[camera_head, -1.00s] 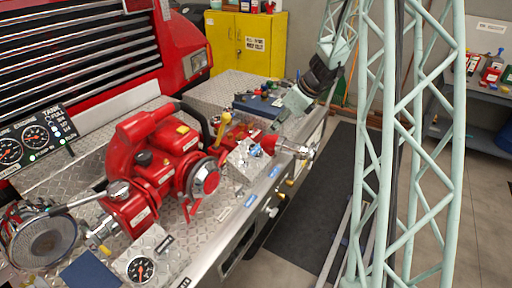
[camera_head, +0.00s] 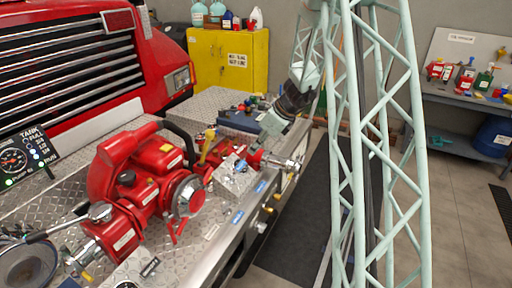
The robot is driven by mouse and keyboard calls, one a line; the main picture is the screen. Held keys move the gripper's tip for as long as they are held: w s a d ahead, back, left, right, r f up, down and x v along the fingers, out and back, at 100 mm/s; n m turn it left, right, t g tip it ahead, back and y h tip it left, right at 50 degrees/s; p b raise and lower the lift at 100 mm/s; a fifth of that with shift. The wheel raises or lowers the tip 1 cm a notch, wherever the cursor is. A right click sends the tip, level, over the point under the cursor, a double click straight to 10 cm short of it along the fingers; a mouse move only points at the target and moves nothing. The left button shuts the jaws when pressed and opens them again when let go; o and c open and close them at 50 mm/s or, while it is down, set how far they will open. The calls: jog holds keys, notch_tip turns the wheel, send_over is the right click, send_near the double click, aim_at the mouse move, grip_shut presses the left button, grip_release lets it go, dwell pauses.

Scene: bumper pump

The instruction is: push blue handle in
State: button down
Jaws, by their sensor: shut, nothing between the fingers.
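The blue handle (camera_head: 240,166) is a small blue knob on a silver metal box (camera_head: 232,182) on the bumper deck, beside the red pump. My gripper (camera_head: 257,147) hangs just above and behind it, to its upper right, with its fingers pointing down and left. The fingers are shut with nothing held. The fingertips look close to the blue handle, but I cannot tell from this view whether they touch it.
The red pump (camera_head: 136,191) stands left of the box, with a yellow lever (camera_head: 207,143) behind it. A silver outlet fitting (camera_head: 283,163) sits to the right at the deck edge. A yellow cabinet (camera_head: 228,70) and a grey workbench (camera_head: 462,122) stand farther back.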

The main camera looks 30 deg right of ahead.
aim_at(240, 165)
jog(key=shift+b+x, duration=0.45)
jog(key=shift+x, duration=4.45)
jog(key=shift+f, duration=0.1)
jog(key=shift+b+x, duration=2.35)
jog(key=shift+x, duration=1.5)
jog(key=shift+s+r+p, duration=0.25)
jog(key=shift+r+p, duration=0.1)
jog(key=shift+r, duration=0.3)
jog(key=p+v, duration=0.2)
jog(key=v, duration=1.1)
